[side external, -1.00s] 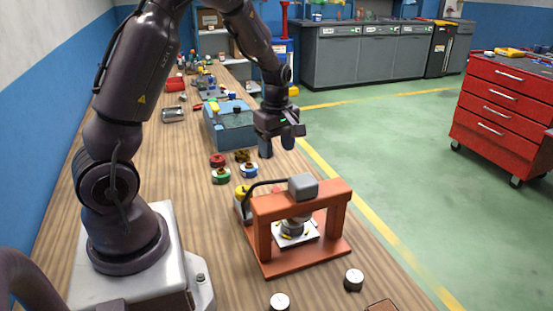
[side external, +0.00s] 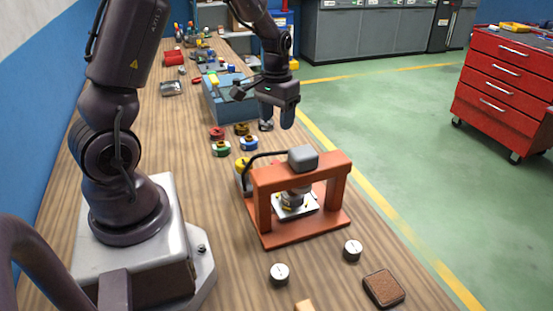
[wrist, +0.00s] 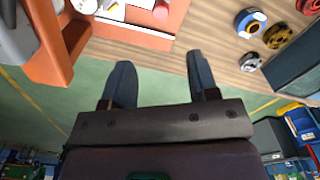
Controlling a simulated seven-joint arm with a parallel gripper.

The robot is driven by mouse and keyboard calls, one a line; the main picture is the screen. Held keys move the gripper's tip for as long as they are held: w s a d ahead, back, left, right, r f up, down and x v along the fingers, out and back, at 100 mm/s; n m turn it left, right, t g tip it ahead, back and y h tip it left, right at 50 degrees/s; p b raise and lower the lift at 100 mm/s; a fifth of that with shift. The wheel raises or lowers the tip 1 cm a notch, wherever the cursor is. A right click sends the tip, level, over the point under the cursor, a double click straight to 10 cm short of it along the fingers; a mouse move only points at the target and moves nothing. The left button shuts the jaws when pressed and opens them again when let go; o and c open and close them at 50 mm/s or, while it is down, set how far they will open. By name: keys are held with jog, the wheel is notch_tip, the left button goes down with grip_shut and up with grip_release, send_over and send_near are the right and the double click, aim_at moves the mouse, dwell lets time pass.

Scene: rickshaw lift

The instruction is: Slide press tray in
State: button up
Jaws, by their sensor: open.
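An orange press (side external: 262,210) with a grey block on top stands on the bench. Its white tray (side external: 309,204) lies under the press head, with a dark round part above it, and sticks out a little toward the right. In the wrist view the press (wrist: 48,45) is at the upper left, and the tray's pale edge (wrist: 140,30) shows at the top. My gripper (side external: 277,124) hangs fingers-down behind the press, above the bench's right edge and apart from the tray. In the wrist view its two dark fingers (wrist: 160,78) are spread with nothing between them.
Several coloured spools (side external: 220,148) sit left of my gripper, and a blue-grey box (side external: 225,105) stands behind them. Two white-topped knobs (side external: 280,272) and a brown pad (side external: 384,288) lie in front of the press.

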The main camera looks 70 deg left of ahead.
notch_tip(320, 180, down, 13)
jog(key=shift+m, duration=1.2)
